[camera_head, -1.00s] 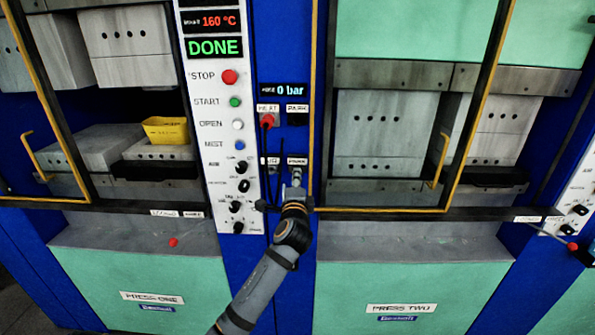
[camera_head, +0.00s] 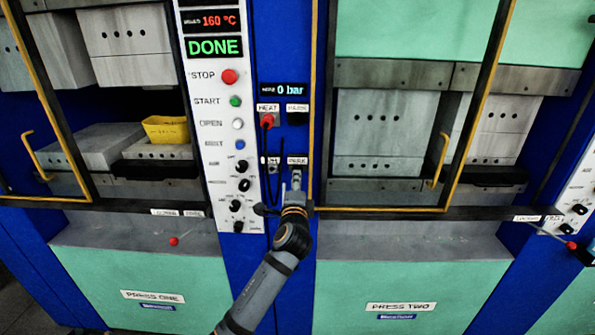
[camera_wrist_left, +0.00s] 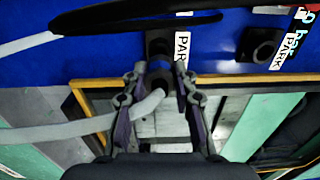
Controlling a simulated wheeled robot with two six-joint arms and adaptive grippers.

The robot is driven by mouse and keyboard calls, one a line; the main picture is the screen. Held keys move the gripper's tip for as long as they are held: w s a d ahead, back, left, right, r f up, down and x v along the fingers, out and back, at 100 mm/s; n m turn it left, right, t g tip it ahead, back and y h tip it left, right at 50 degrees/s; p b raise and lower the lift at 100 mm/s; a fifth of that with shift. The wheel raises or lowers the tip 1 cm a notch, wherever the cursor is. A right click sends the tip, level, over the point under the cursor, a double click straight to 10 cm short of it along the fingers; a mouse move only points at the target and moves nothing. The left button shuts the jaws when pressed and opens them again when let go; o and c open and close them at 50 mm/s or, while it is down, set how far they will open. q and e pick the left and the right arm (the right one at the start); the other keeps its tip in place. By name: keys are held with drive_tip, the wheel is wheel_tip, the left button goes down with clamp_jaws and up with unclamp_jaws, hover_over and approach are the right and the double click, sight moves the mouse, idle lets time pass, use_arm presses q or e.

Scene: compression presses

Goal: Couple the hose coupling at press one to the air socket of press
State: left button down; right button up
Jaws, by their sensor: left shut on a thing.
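My left gripper (camera_head: 295,186) is at the lower sockets on the blue post between the presses. In the left wrist view its two fingers (camera_wrist_left: 160,85) are shut on the dark hose coupling (camera_wrist_left: 157,74), from which a pale hose bends away to the left. The coupling is in line with the socket labelled PARK (camera_wrist_left: 158,42); I cannot tell whether it is seated or just apart. In the head view the parking socket (camera_head: 297,173) is just above the gripper. Another socket (camera_head: 272,166) with a partly hidden label is beside it on the left. My right gripper is not in view.
Above are a red plug (camera_head: 267,121) under the HEAT label and an empty dark park socket (camera_head: 297,119). The control panel (camera_head: 222,150) stands to the left. Yellow-framed guards flank the post. A dark hose (camera_wrist_left: 135,22) crosses the wrist view's top.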

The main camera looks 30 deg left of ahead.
use_arm(q)
drive_tip(key=shift+p+v, duration=0.35)
drive_tip(key=shift+v, duration=1.7)
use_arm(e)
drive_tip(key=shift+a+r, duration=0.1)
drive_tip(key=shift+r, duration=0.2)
use_arm(q)
drive_tip(key=shift+r, duration=0.15)
